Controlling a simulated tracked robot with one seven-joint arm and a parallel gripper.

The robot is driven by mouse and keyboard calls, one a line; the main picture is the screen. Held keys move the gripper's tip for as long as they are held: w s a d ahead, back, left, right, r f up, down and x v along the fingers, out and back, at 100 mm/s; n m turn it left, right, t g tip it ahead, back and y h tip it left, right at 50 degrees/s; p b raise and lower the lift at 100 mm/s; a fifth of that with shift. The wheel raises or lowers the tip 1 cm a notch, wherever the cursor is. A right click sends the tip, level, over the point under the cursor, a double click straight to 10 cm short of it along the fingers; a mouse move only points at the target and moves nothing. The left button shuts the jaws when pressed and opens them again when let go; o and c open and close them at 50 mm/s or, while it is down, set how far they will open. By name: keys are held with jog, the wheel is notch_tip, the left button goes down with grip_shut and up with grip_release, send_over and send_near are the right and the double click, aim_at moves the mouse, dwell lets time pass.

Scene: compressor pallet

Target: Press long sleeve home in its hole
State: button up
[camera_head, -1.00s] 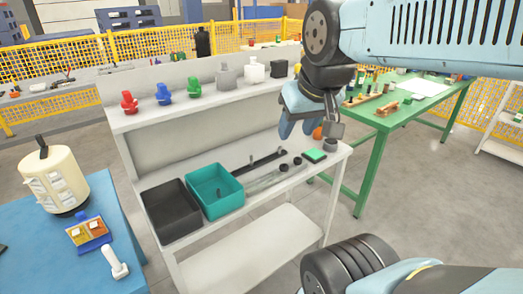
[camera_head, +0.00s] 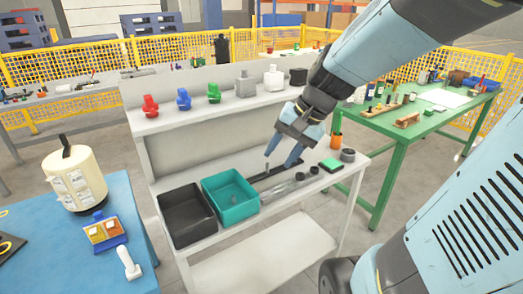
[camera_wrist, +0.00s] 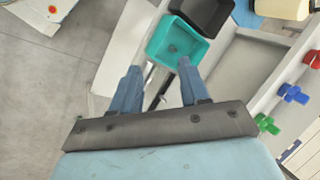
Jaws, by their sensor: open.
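A long dark bar (camera_head: 275,176) lies on the white bench, just in front of its back panel. A small upright grey piece (camera_head: 267,167) stands at its left part; it may be the long sleeve, but it is too small to tell how deep it sits. My gripper (camera_head: 280,159) points down above the bar, open and empty, with its fingertips apart from the bench. In the wrist view, my gripper (camera_wrist: 158,67) has its two blue fingers spread, with part of the bar (camera_wrist: 157,98) between them. The hole is not distinguishable.
A teal bin (camera_head: 238,207) with a small item inside and a dark bin (camera_head: 195,236) stand left of the bar. The upper shelf (camera_head: 170,118) holds coloured fittings.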

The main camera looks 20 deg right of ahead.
jog(key=w+f+m+y, duration=0.4)
jog(key=w+f+m, duration=0.1)
jog(key=w, duration=0.2)
jog(key=m+t, duration=0.8)
jog(key=m, duration=1)
send_over(264, 172)
jog(key=s+d, duration=0.8)
jog(key=s, duration=0.2)
jog(key=shift+h, duration=0.4)
jog(key=f, duration=1.6)
jog(key=shift+a+f, duration=0.2)
jog(key=x, duration=1.3)
jog(key=shift+w+a+r, duration=0.15)
jog(key=shift+w, duration=0.3)
grip_shut()
